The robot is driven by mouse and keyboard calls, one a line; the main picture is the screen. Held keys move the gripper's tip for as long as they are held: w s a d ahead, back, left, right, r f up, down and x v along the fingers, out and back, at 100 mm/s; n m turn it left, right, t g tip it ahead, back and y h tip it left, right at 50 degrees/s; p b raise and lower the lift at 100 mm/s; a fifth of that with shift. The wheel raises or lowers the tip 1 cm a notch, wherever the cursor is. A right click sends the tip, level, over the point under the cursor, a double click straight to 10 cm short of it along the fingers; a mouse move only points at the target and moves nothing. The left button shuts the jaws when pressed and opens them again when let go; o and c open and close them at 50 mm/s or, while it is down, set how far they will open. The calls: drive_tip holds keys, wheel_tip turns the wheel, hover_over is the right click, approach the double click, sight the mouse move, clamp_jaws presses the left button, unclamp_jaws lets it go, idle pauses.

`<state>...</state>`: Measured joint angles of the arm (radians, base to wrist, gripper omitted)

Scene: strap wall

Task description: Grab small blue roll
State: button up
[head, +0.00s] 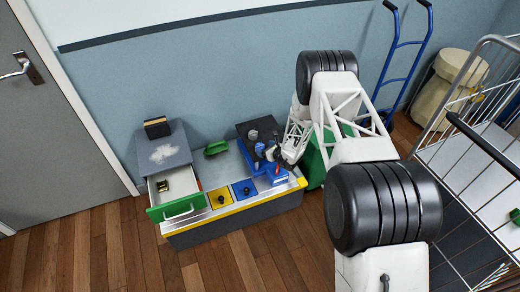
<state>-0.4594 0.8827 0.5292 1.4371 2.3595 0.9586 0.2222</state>
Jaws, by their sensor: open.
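Small blue pieces (260,149) sit among dark, knob-like items at the right end of the low workbench; one of them looks like the small blue roll, but they are too small to tell apart surely. My gripper (279,157) is at the end of my white arm, just right of these pieces and close above the bench. It is open. The arm covers part of the bench's right end, and I cannot tell whether the fingers touch anything.
A blue block (277,175) lies at the bench's front right. A green-fronted drawer (178,208) stands open at the left, beside yellow (221,198) and blue (245,190) panels with dark knobs. A green brush-like item (216,147) lies at the back. A wire cart (470,150) stands right.

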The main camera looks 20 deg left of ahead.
sight(259, 145)
drive_tip(key=shift+x, duration=2.45)
drive_tip(key=shift+c, duration=0.4)
drive_tip(key=c, duration=0.9)
drive_tip(key=shift+r, duration=0.25)
drive_tip(key=shift+r, duration=1.55)
drive_tip(key=s+d, duration=0.3)
drive_tip(key=s, duration=0.1)
drive_tip(key=s+d+r, duration=0.1)
drive_tip(key=s+d, duration=0.2)
drive_tip(key=s, duration=0.2)
drive_tip(key=s+d, duration=0.2)
drive_tip(key=s, duration=0.2)
drive_tip(key=shift+s+d+r, duration=0.25)
drive_tip(key=shift+d, duration=0.15)
